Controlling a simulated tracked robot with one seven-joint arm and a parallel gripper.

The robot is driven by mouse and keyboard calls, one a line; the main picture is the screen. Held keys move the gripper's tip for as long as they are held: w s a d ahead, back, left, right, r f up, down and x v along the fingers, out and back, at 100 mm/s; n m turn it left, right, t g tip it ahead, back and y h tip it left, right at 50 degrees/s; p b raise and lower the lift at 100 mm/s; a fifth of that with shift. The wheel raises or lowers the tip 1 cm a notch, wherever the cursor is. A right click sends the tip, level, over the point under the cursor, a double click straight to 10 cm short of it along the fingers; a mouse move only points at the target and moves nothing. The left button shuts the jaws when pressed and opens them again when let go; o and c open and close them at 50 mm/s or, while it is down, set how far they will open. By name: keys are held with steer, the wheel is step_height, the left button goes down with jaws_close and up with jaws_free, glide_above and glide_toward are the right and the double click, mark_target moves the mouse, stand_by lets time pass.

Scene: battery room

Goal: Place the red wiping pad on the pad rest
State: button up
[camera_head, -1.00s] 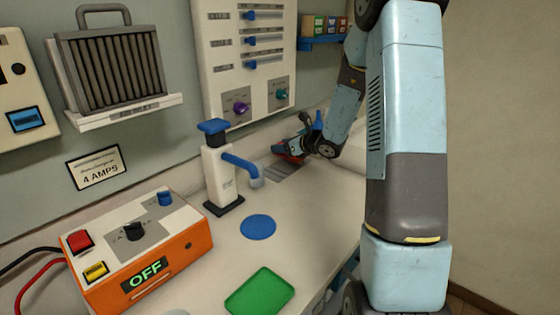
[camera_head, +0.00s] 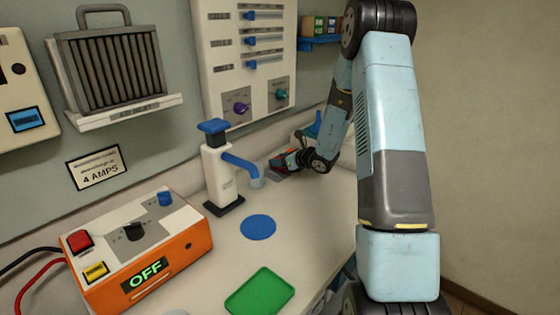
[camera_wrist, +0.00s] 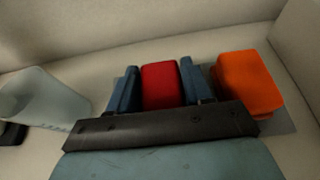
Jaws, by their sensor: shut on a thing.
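The red wiping pad (camera_wrist: 161,86) is held between the two blue fingers of my gripper (camera_wrist: 160,88) in the wrist view. In the head view, my gripper (camera_head: 291,161) is at the far part of the bench, low over a flat grey plate (camera_head: 276,176), which looks like the pad rest. The red pad is mostly hidden there by my gripper. The grey plate (camera_wrist: 290,127) also shows under and around the pad in the wrist view. I cannot tell whether the pad touches it. An orange block (camera_wrist: 248,80) sits just right of my gripper, apart from the pad.
A white dispenser (camera_head: 219,178) with a blue spout stands left of my gripper. A pale translucent container (camera_wrist: 45,98) is at left in the wrist view. An orange OFF box (camera_head: 150,260), a blue disc (camera_head: 258,227) and a green tray (camera_head: 260,292) are nearer.

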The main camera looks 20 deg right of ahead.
steer(key=o, duration=1.1)
steer(key=shift+f, duration=0.1)
